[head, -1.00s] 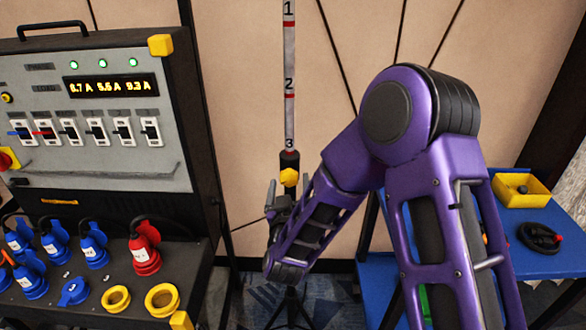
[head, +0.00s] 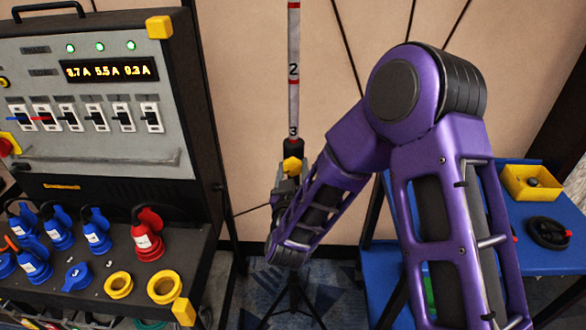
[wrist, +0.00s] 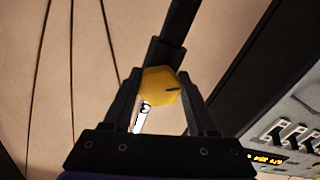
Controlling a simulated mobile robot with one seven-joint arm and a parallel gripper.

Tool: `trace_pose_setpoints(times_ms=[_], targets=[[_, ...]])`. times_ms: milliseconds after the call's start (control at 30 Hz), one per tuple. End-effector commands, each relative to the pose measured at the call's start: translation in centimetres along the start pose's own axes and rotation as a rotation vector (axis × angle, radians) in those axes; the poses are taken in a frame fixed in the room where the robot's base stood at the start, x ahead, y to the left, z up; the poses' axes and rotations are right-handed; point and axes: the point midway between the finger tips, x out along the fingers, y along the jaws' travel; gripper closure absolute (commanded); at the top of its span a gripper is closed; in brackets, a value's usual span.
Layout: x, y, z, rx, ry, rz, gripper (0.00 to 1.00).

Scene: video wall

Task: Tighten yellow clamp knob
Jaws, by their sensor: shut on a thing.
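The yellow clamp knob (head: 292,165) sits at the top of the black stand, just under the graduated pole (head: 293,75) marked with numbers and red bands. In the wrist view the knob (wrist: 160,86) shows large between the two fingers, with a dark mark on its face. My gripper (wrist: 160,100) is shut on the knob, one finger on each side. In the head view my gripper (head: 287,180) is small, at the pole's collar, and partly hidden by my purple forearm. The stand's tripod legs (head: 293,300) show below my arm.
A power panel (head: 90,80) with switches and a lit display stands at the left. Below it, a black shelf (head: 120,255) holds blue, red and yellow connectors. A blue cart (head: 555,205) with a yellow tray (head: 530,183) and a black cable coil (head: 548,232) stands right.

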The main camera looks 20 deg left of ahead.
Motion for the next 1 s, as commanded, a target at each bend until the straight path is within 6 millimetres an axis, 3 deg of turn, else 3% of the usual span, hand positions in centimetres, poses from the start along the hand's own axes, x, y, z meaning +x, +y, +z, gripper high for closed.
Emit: trace_pose_setpoints(times_ms=[33,167,533,1000], targets=[[0.01,0.00,-0.02,0.000,0.000,0.000,0.75],[0.02,0.01,-0.02,0.000,0.000,0.000,0.98],[0.04,-0.08,0.26,0.077,0.003,0.002,0.98],[0.06,-0.23,0.33,0.423,0.006,0.002,0.98]])
